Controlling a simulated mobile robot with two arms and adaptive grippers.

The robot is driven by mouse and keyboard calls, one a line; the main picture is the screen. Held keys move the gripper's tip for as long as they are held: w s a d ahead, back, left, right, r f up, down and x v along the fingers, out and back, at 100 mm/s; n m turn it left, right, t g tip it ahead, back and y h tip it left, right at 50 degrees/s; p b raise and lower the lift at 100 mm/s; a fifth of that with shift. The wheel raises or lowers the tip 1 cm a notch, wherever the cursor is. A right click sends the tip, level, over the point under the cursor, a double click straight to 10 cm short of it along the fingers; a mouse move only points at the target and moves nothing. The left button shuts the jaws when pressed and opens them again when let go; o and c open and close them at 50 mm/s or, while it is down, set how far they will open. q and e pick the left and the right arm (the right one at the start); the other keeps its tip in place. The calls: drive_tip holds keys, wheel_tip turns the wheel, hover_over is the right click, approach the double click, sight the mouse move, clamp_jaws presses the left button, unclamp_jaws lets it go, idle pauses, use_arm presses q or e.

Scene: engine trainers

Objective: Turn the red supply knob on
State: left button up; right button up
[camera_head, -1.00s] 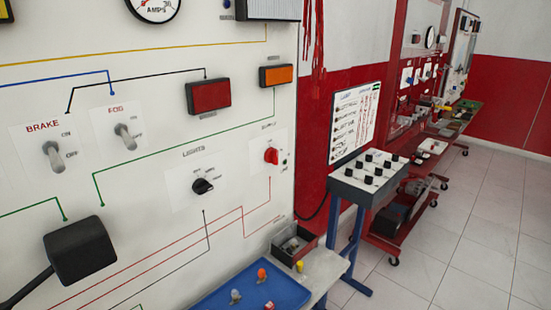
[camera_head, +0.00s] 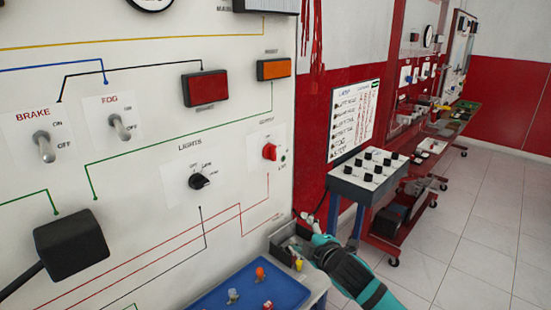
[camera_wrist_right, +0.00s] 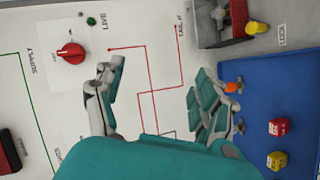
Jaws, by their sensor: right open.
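The red supply knob (camera_head: 269,152) is on a white plate at the right part of the white panel. In the right wrist view the red knob (camera_wrist_right: 71,53) is at the upper left, beside a small green lamp (camera_wrist_right: 91,20) near the word LIVE. My right gripper (camera_head: 308,226) has come in at the lower right of the head view, below and to the right of the knob. In the wrist view its fingers (camera_wrist_right: 150,88) are spread and empty, apart from the knob. My left gripper is not in view.
A black lights knob (camera_head: 199,181) and toggle switches (camera_head: 120,127) are on the panel to the left. Below are a blue tray (camera_head: 240,297) with small parts and a grey bin (camera_head: 283,243) close to my right gripper. A black box (camera_head: 70,245) juts out at lower left.

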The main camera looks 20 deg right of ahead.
sight(275, 154)
wheel_tip(275, 154, up, 15)
drive_tip(key=w+n+t+y, duration=0.1)
drive_tip(key=w+n+t, duration=0.1)
drive_tip(key=n+t, duration=0.15)
drive_tip(key=shift+n, duration=0.35)
drive_tip(key=w+p, duration=0.1)
drive_tip(key=w, duration=0.4)
drive_tip(key=w+p, duration=0.1)
drive_tip(key=w, duration=1.1)
drive_tip(key=shift+f+p, duration=0.25)
drive_tip(key=shift+p, duration=0.15)
drive_tip(key=shift+c, duration=0.3)
drive_tip(key=c, duration=1.1)
